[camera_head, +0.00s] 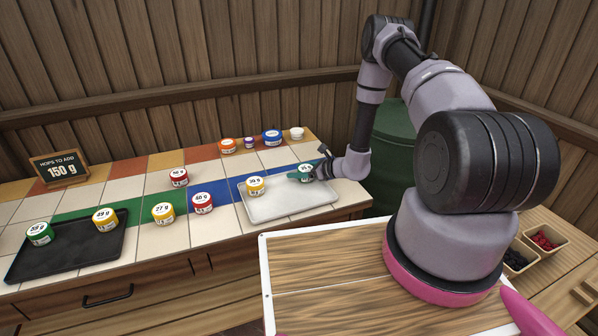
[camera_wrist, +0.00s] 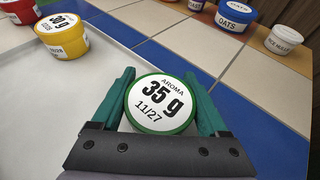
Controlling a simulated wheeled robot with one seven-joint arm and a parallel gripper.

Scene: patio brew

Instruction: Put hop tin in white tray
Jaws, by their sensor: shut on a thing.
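The white tray (camera_head: 290,205) lies at the right end of the tiled counter. A yellow hop tin (camera_head: 255,187) sits in its left part; in the wrist view this yellow tin reads 30 g (camera_wrist: 61,37). My gripper (camera_head: 306,172) is at the tray's back right and is shut on a green hop tin (camera_wrist: 162,104) labelled Aroma, 35 g, 11/27. The green tin is upright between the two teal fingers. I cannot tell whether its base touches the tray.
A black tray (camera_head: 75,252) at the left holds a green and a yellow tin. Red tins (camera_head: 203,203) and another yellow tin (camera_head: 163,213) stand on the tiles between the trays. Tubs, one blue marked Oats (camera_head: 271,138), line the back. A sign (camera_head: 60,168) reads 150 g.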

